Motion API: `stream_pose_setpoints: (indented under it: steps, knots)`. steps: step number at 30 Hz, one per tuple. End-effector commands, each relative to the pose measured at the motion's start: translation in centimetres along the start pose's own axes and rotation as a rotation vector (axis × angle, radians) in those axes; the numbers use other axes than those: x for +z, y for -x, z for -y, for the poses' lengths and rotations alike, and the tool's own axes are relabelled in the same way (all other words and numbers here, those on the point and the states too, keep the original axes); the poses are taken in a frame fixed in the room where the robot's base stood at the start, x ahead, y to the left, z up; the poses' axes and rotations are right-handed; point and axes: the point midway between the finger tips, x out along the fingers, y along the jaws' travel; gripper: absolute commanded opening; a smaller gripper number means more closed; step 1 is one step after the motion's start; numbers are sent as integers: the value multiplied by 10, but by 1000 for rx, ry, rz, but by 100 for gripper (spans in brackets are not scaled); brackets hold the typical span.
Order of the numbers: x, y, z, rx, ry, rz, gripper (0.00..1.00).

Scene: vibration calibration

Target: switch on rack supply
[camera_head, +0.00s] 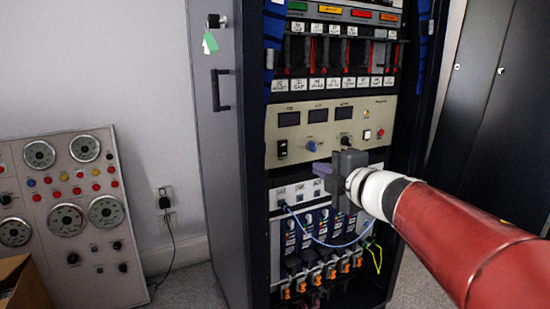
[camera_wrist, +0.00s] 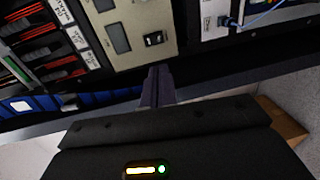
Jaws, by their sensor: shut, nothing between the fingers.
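The beige rack supply panel (camera_head: 385,112) sits mid-height in the open rack, with dark display windows across its top. A black rocker switch (camera_head: 282,150) is at its lower left; its position cannot be told. My gripper (camera_head: 318,169) is shut and empty, in front of the panel's lower edge, to the right of the switch and a little lower. In the wrist view the panel (camera_wrist: 148,14) is at the top, and the switch (camera_wrist: 154,39) appears just beyond my shut fingertips (camera_wrist: 158,70). Whether the fingertips touch anything cannot be told, but they appear apart from the switch.
A blue cable (camera_head: 330,243) loops across the lower rack modules. A gauge panel (camera_head: 75,220) and a cardboard box (camera_head: 22,285) are further left. Dark cabinets (camera_head: 500,100) stand at right.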

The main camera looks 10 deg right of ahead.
Motion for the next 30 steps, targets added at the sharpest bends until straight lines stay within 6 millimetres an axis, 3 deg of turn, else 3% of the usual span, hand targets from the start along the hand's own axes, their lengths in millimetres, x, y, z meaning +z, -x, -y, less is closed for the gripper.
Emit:
stream_pose_setpoints:
  steps: [9, 14, 30]
  knots:
    - [0, -1, 0, 0, -1, 1, 0]
    - [1, -15, 1, 0, -2, 2, 0]
    - [0, -120, 1, 0, -2, 0, 0]
